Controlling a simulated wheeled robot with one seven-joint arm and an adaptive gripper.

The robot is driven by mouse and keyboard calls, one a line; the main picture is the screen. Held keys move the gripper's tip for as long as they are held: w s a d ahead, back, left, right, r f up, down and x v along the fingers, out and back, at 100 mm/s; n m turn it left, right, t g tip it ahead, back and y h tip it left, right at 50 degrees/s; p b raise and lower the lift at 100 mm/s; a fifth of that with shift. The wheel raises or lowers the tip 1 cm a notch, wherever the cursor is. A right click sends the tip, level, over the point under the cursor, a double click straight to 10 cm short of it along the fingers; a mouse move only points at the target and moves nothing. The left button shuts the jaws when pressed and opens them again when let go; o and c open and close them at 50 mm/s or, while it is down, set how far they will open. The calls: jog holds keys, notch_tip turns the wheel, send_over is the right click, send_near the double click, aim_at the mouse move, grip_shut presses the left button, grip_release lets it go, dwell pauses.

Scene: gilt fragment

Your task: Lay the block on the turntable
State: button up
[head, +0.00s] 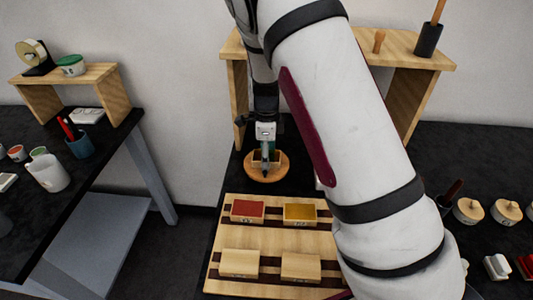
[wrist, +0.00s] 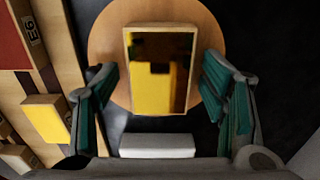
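The block (wrist: 160,98) has a shiny gold-and-dark reflecting top face with pale wooden edges. It appears to lie flat on the turntable (wrist: 105,40), a round wooden disc. In the head view the turntable (head: 268,178) stands on the black bench behind the rack, with my gripper (head: 266,165) pointing down over it. In the wrist view my gripper (wrist: 158,75) has one teal-padded finger on each side of the block, with a narrow gap showing on both sides. It looks open. The block's underside is hidden.
A wooden rack (head: 228,212) in front holds a red-topped block (head: 248,210), a yellow-topped block (head: 300,213) and two plain blocks. A wooden shelf (head: 408,45) stands behind the turntable. Wooden-lidded jars (head: 468,211) stand at right. My arm hides part of the bench.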

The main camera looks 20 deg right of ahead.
jog(key=shift+r, duration=0.1)
jog(key=s+r+n+t+y, duration=0.1)
jog(key=s+r+n, duration=0.25)
jog(key=r, duration=0.65)
jog(key=s+r+n, duration=0.2)
jog(key=s+r, duration=0.2)
jog(key=r, duration=0.6)
jog(key=s+r+n+t, duration=0.2)
jog(key=s+r+n, duration=0.1)
jog(key=s+n, duration=0.5)
jog(key=s+r+n+t+h, duration=0.1)
jog(key=s+r+n+t, duration=0.1)
jog(key=s+n, duration=0.7)
jog(key=s+r, duration=0.1)
jog(key=s, duration=0.4)
jog(key=shift+s+d+r, duration=0.15)
jog(key=shift+s+r, duration=0.05)
